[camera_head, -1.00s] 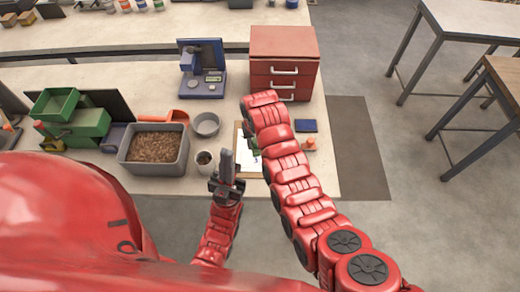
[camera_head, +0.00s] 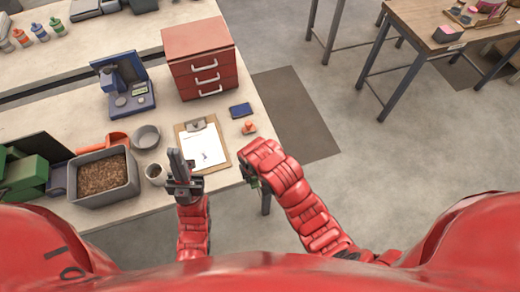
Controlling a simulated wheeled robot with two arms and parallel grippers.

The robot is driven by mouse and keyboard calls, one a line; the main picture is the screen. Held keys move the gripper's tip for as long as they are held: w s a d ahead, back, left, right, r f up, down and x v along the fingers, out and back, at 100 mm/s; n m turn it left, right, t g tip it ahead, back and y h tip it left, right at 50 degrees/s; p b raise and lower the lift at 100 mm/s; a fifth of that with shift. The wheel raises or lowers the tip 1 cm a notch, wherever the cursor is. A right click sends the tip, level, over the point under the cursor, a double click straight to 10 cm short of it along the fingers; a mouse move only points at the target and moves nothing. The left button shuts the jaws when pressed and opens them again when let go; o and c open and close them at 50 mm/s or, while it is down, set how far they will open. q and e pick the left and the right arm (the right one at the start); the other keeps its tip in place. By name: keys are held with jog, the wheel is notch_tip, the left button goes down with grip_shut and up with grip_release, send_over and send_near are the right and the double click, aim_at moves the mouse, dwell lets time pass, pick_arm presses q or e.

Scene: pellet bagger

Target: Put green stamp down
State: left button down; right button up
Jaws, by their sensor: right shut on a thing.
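My right gripper (camera_head: 249,178) is at the table's front right edge, mostly hidden behind my own red wrist. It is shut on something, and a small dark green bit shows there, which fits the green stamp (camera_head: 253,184). Most of the stamp is hidden.
A clipboard (camera_head: 181,131) with paper lies on the table (camera_head: 160,122). A blue pad (camera_head: 240,110) and an orange-handled stamp (camera_head: 249,127) are to its right. A pellet bin (camera_head: 108,192), a grey bowl (camera_head: 146,137), a cup (camera_head: 155,171) and red drawers (camera_head: 201,60) stand around.

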jog(key=shift+s+d+r, duration=0.1)
jog(key=shift+s+d, duration=0.3)
jog(key=shift+s, duration=0.15)
jog(key=shift+d, duration=0.1)
jog(key=w+b, duration=0.2)
jog(key=w, duration=0.2)
jog(key=w+f+b, duration=0.1)
jog(key=w+b, duration=0.2)
jog(key=w, duration=0.1)
jog(key=w+f+b, duration=0.1)
jog(key=w+b, duration=0.1)
jog(key=w, duration=0.2)
jog(key=shift+d, duration=0.1)
jog(key=shift+w+d+r+b, duration=0.15)
jog(key=shift+w+b, duration=0.25)
jog(key=shift+w, duration=0.75)
jog(key=shift+w+r, duration=0.1)
jog(key=shift+w, duration=0.55)
notch_tip(320, 180, down, 3)
jog(key=p, duration=0.2)
jog(key=shift+s+r+p, duration=0.1)
jog(key=shift+r+p, duration=0.1)
jog(key=shift+p, duration=0.1)
jog(key=shift+f, duration=0.7)
jog(key=o, duration=1.1)
jog(key=shift+r, duration=0.1)
jog(key=shift+c, duration=0.2)
jog(key=shift+r, duration=0.2)
